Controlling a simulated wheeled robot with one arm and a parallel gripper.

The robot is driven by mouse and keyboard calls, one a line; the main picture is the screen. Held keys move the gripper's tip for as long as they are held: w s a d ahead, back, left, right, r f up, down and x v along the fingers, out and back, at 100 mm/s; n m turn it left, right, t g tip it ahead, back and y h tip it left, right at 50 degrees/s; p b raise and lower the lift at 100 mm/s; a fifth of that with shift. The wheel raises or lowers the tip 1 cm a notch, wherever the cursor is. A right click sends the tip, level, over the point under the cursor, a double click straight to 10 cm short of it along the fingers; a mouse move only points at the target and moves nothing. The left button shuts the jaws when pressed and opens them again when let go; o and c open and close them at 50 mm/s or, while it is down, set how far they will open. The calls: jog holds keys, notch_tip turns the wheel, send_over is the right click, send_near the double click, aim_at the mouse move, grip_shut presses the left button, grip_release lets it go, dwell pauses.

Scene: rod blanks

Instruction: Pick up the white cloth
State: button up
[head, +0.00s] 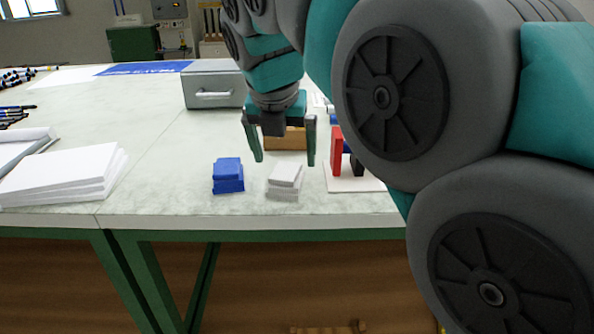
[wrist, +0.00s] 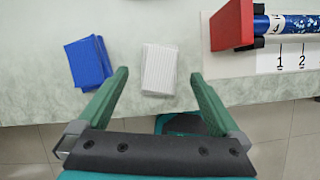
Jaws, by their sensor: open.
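The white cloth (head: 285,181) is a small folded stack near the front edge of the bench in the head view. It also shows in the wrist view (wrist: 159,69), a little beyond my fingertips and roughly midway between them. My gripper (head: 279,158) is open and empty, pointing down above the bench. In the wrist view its two green fingers (wrist: 160,77) are spread wide. In the head view the gripper appears above and behind the cloth. A blue folded stack (head: 228,176) lies just left of the white cloth, apart from it.
A red block (head: 336,151) stands on a white numbered board right of the cloth. A brown box (head: 285,138) is behind. A grey drawer box (head: 213,84) stands farther back. White sheets (head: 65,176) are stacked at left. The bench's front edge (head: 250,222) is close to the cloth.

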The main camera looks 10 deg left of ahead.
aim_at(285, 172)
jog(key=shift+s+f+x, duration=0.1)
jog(key=shift+s+x, duration=0.05)
jog(key=shift+x, duration=0.6)
jog(key=shift+s+f+x, duration=0.1)
jog(key=shift+s+x, duration=0.1)
jog(key=shift+x, duration=0.55)
jog(key=shift+s+x, duration=0.15)
jog(key=shift+x, duration=0.6)
jog(key=c, duration=1.3)
